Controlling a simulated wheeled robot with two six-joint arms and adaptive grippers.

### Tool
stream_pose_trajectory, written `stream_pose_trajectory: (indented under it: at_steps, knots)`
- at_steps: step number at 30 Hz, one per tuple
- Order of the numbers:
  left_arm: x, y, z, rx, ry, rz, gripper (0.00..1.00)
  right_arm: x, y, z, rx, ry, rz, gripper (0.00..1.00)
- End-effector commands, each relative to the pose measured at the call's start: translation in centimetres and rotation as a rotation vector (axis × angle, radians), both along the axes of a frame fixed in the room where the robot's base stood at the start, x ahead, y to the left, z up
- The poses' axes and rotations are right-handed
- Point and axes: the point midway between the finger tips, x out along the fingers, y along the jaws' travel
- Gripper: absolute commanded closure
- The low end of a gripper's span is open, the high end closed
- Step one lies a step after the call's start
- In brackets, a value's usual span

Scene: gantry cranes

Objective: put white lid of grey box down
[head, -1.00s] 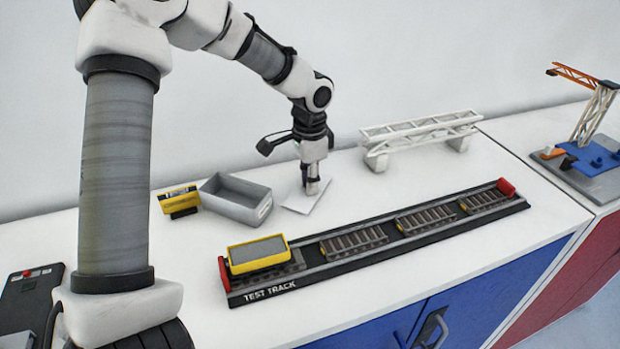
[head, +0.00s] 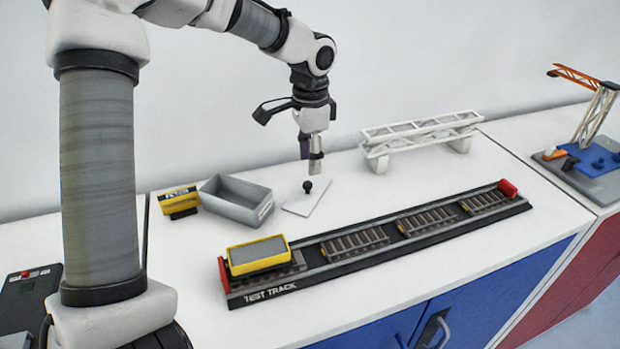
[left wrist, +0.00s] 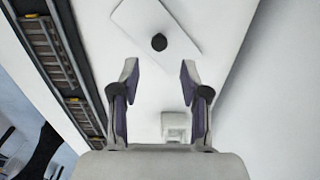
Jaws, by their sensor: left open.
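The white lid (head: 302,204) with its black knob (head: 308,186) lies flat on the white worktop, just right of the open grey box (head: 236,199). My left gripper (head: 316,170) is above the worktop, behind and slightly right of the knob, and apart from it. In the left wrist view the white lid (left wrist: 138,22) shows beyond the fingertips of the open, empty left gripper (left wrist: 158,68). Its knob (left wrist: 159,42) stands clear of both fingers. My right gripper is not in view.
A test track (head: 375,246) carrying a yellow wagon (head: 258,254) runs along the front. A white truss bridge (head: 420,133) stands behind right. An orange crane (head: 590,105) is on the right cabinet.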

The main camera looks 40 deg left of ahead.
Motion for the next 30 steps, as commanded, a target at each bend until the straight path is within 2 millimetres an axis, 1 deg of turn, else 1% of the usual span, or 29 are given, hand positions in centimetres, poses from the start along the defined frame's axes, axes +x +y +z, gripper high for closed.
stream_pose_trajectory:
  at_steps: [1,3,7,11,25,28,29,30]
  knots:
    - [0.1,0.0,1.3,0.002,-0.005,0.001,0.54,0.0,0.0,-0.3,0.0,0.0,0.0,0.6]
    - [0.1,0.0,2.9,0.001,-0.004,0.001,0.54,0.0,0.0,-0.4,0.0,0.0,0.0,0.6]
    - [0.1,0.0,4.8,0.0,-0.001,0.0,0.54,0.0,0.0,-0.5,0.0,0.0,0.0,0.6]
    - [0.0,0.0,5.5,0.0,0.0,0.0,0.54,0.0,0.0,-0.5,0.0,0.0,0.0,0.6]
    - [0.0,0.0,5.5,0.0,0.001,0.0,0.54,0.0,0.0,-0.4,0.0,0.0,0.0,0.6]
    - [0.0,0.0,6.5,0.0,0.001,0.0,0.54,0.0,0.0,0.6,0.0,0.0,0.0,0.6]
    - [0.0,0.0,7.1,0.0,0.001,0.0,0.54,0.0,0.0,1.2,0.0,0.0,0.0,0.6]
    - [0.0,0.0,8.2,0.0,0.0,0.0,0.54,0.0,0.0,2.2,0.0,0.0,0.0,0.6]
